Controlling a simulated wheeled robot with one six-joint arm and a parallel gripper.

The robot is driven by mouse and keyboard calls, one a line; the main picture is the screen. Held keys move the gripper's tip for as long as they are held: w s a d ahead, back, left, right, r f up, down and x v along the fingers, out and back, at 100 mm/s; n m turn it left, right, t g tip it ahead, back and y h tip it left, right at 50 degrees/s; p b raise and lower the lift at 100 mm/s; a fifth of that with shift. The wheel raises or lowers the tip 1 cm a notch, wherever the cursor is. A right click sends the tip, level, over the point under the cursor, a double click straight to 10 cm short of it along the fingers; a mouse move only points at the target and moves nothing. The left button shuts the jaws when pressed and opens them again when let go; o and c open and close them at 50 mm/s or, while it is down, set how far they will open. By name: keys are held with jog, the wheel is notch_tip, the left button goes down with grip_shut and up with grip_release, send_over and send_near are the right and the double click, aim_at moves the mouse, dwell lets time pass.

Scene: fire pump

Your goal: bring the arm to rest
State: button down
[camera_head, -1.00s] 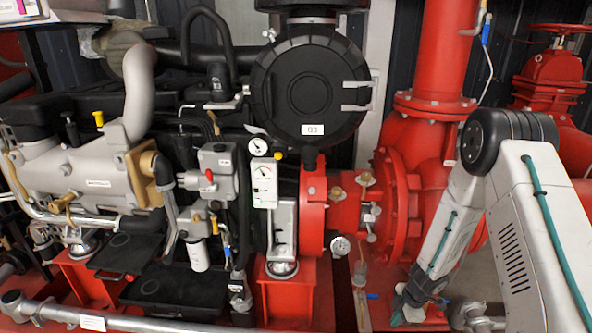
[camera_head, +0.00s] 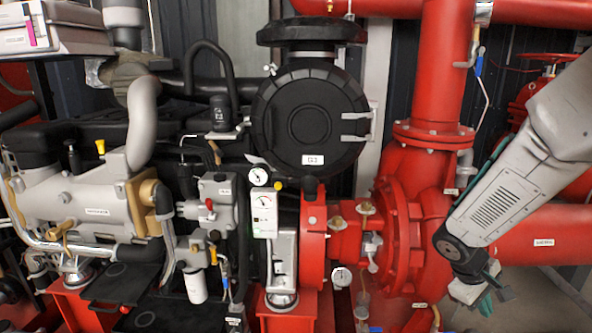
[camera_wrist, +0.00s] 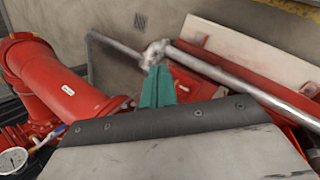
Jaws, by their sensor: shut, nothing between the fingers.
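My arm (camera_head: 520,190) comes in from the right edge in the head view, a pale grey link with dark joints, folded low in front of the red pipework. The fingers appear in front of a grey pipe and red parts. I cannot tell whether they touch anything.
A red pump housing (camera_head: 405,220) stands just left of my arm, with a red vertical pipe (camera_head: 440,75) above it. A black round air filter (camera_head: 310,115) and the grey engine (camera_head: 95,195) fill the left. In the wrist view a pressure gauge (camera_wrist: 12,159) sits at lower left.

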jog(key=s+a+r+m+t+y, duration=0.1)
jog(key=s+a+r+m+y, duration=0.1)
jog(key=s+a+r, duration=0.5)
jog(key=s+a+r+m+t+y, duration=0.1)
jog(key=s+a+r+m+y, duration=0.2)
jog(key=s+a+r, duration=0.5)
jog(key=s+r+y, duration=0.1)
jog(key=s+r, duration=0.2)
jog(key=s, duration=0.3)
jog(key=shift+s+r, duration=0.15)
jog(key=shift+r, duration=0.2)
dwell(0.4)
